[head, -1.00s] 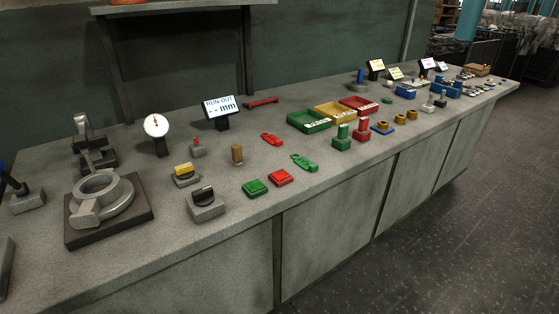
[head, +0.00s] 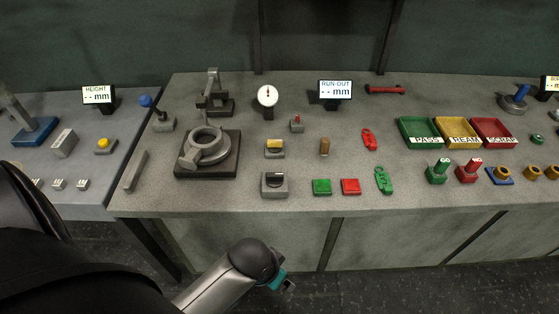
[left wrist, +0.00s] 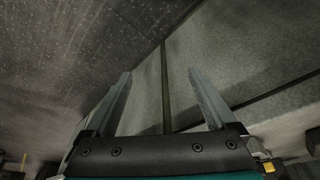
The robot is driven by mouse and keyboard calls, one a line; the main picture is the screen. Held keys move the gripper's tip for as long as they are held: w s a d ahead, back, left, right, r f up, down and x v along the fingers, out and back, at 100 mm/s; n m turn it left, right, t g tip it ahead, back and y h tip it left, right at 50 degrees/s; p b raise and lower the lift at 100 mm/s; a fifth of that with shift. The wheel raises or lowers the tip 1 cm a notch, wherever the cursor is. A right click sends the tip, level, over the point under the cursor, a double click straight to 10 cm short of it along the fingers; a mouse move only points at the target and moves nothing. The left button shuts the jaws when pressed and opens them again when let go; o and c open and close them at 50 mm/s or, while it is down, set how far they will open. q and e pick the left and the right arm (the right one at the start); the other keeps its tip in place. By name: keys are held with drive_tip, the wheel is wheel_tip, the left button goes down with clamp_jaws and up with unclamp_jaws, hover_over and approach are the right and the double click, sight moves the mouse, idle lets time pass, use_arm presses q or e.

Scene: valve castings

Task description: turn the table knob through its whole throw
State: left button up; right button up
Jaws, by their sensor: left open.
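A black rotary knob (head: 274,179) sits on a grey block near the front edge of the bench. I cannot tell for sure which one is the table knob. My left gripper (head: 285,284) is low in front of the bench, below its top edge and apart from both knobs. Its fingers are hard to make out there. In the left wrist view the left gripper (left wrist: 160,74) has its two fingers spread, with nothing between them. My right gripper is not in view.
A round casting on a dark plate (head: 232,163) stands left of the knobs. A dial gauge (head: 267,96) and a RUN-OUT display (head: 335,90) stand behind.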

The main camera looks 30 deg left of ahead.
use_arm(q)
drive_tip(key=w+d+r+h+p, duration=0.1)
drive_tip(key=w+r+p, duration=0.1)
drive_tip(key=r, duration=0.4)
drive_tip(key=w+d+r+p, duration=0.1)
drive_tip(key=w+d+r, duration=0.1)
drive_tip(key=r, duration=0.3)
wheel_tip(320, 180, up, 13)
drive_tip(key=n+g+y+p, duration=0.1)
drive_tip(key=n+g+y, duration=0.15)
drive_tip(key=n, duration=0.55)
hover_over(274, 174)
drive_tip(key=shift+g+h, duration=0.35)
drive_tip(key=shift+h, duration=0.1)
wheel_tip(274, 174, down, 14)
drive_tip(key=shift+d+f+b, duration=0.1)
drive_tip(key=shift+f+b, duration=0.15)
drive_tip(key=shift+b, duration=0.7)
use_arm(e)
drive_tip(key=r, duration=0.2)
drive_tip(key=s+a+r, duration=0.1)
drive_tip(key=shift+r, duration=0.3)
use_arm(q)
drive_tip(key=shift+c, duration=0.2)
drive_tip(key=c, duration=1.3)
